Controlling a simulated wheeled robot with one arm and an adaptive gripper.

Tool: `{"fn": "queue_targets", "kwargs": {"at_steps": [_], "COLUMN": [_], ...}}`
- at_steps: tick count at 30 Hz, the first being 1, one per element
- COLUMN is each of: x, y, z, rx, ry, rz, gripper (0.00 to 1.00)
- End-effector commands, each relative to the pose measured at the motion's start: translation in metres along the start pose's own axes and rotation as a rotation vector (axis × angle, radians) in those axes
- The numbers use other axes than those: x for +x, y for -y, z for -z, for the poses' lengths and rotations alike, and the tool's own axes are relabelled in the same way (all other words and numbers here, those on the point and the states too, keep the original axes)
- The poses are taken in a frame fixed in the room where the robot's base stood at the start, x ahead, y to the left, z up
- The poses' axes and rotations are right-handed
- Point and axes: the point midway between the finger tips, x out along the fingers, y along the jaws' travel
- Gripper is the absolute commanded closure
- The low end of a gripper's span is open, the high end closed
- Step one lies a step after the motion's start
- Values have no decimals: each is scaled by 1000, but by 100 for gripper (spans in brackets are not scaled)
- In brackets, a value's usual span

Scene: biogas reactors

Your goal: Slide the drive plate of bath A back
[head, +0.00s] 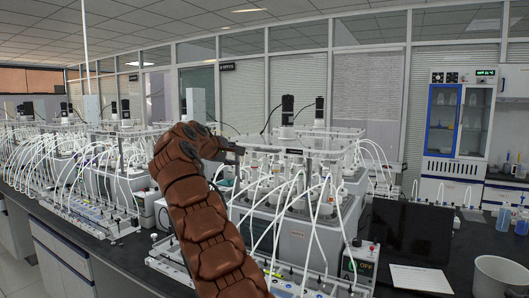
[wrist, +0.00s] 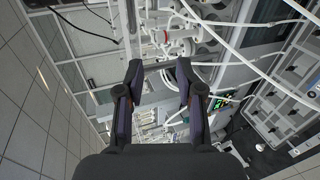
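The nearest bath (head: 290,240) is a grey-white box on the bench, right of my arm in the head view. Its drive plate (head: 315,150) is a thin, pale, level plate above the bottles, with a dark upright motor (head: 287,110) on it. No letter on the bath is readable. My gripper (head: 236,148) is at the plate's left end, at about plate height. In the wrist view my gripper (wrist: 158,66) has its two dark fingers apart. A pale bar (wrist: 155,67) crosses near the fingertips; I cannot tell whether they touch it.
White tubes (head: 320,205) arch down around the bath. More reactor rigs (head: 110,165) stand to the left. A glass-door cabinet (head: 458,120) stands behind.

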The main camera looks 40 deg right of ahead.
Motion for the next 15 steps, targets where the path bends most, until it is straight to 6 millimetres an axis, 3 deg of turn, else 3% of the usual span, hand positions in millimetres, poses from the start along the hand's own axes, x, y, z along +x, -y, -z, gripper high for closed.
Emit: {"fn": "queue_targets", "kwargs": {"at_steps": [5, 15], "x": [25, 46], "y": [-16, -28], "z": [-11, -40], "rx": [13, 41], "ry": [14, 37], "rz": [-69, -138], "gripper": [63, 63]}}
